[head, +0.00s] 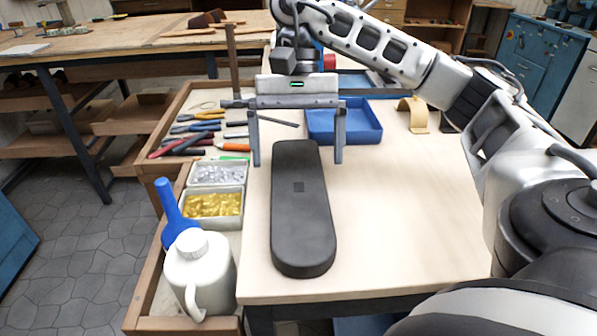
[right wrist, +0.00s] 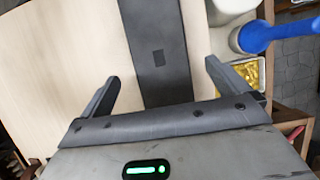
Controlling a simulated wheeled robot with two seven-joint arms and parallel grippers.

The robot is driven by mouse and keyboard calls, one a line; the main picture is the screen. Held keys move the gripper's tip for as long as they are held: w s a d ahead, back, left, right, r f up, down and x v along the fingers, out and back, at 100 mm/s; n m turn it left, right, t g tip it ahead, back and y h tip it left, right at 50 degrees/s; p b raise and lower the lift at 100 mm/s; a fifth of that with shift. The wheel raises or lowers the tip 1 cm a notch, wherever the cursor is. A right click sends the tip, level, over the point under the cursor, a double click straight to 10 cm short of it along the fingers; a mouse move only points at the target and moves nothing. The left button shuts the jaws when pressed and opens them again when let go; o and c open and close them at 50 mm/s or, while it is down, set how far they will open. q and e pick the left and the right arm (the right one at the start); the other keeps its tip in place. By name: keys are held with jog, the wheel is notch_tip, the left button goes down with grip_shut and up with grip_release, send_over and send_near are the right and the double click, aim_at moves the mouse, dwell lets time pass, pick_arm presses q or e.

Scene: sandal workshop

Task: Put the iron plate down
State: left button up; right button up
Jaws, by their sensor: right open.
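The iron plate looks to be the long, dark, round-ended slab (head: 300,220) lying flat on the pale table (head: 410,220). A small darker square marks its top, which also shows in the right wrist view (right wrist: 153,25). My right gripper (head: 297,160) is open above the slab's far end. Its two fingers stand on either side of the slab with clear gaps and seem not to touch it. In the right wrist view the open fingers (right wrist: 162,76) straddle the slab. My left gripper is not in the pictures.
A blue tray (head: 345,134) and a tan curved piece (head: 412,113) stand behind. Along the left edge are tools, bins of silver and gold bits (head: 213,205), a white jug (head: 200,275) and a blue-handled brush (head: 170,205). The table right of the slab is clear.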

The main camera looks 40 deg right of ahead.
jog(key=p+v, duration=0.3)
jog(key=v, duration=0.3)
jog(key=shift+r+p, duration=0.35)
jog(key=shift+r, duration=0.05)
jog(key=shift+w+d, duration=0.1)
jog(key=shift+w, duration=0.05)
